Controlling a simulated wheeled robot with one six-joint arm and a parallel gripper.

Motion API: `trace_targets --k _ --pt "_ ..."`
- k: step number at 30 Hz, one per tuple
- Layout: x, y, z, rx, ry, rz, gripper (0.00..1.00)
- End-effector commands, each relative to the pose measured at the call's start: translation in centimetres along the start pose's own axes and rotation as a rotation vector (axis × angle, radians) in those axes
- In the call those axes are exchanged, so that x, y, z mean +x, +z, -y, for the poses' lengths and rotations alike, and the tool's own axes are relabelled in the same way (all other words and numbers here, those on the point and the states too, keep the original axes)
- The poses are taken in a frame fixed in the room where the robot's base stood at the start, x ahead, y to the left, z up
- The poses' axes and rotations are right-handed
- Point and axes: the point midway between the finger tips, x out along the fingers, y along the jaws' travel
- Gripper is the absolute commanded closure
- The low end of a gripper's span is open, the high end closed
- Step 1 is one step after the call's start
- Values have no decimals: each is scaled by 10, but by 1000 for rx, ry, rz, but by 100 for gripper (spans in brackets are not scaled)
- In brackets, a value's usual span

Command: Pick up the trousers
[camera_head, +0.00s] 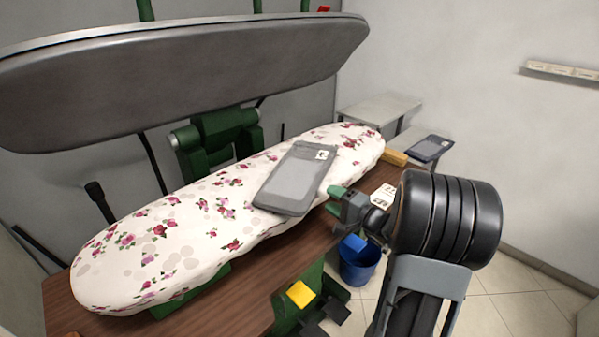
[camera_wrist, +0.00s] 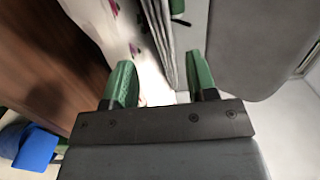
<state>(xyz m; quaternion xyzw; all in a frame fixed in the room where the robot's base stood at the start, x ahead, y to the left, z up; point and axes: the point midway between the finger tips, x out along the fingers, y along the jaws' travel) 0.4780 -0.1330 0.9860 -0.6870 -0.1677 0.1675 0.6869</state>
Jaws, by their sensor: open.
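A folded grey garment (camera_head: 292,181), which looks like the trousers, lies on the flowered pressing board with a small white label at its far corner. Its edge shows in the wrist view (camera_wrist: 168,45) as thin layers, ahead of and between my fingers. My gripper (camera_head: 338,192) has green fingertips and is just right of the garment's near right side, at about board height. In the wrist view my gripper (camera_wrist: 160,72) is open, with nothing held between the fingers. I cannot tell whether a fingertip touches the garment.
The flowered board (camera_head: 150,250) sits over a brown wooden table (camera_head: 235,310). A large grey press lid (camera_head: 190,80) hangs above and behind it. A dark folded item (camera_head: 430,148) lies at right. A blue bucket (camera_head: 359,268) stands on the floor below my gripper.

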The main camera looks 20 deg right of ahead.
Motion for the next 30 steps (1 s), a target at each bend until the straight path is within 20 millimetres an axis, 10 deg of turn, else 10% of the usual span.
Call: trace_targets --k 22,30 --pt "52 1 4 0 0 1 48" --pt "52 1 4 0 0 1 73"
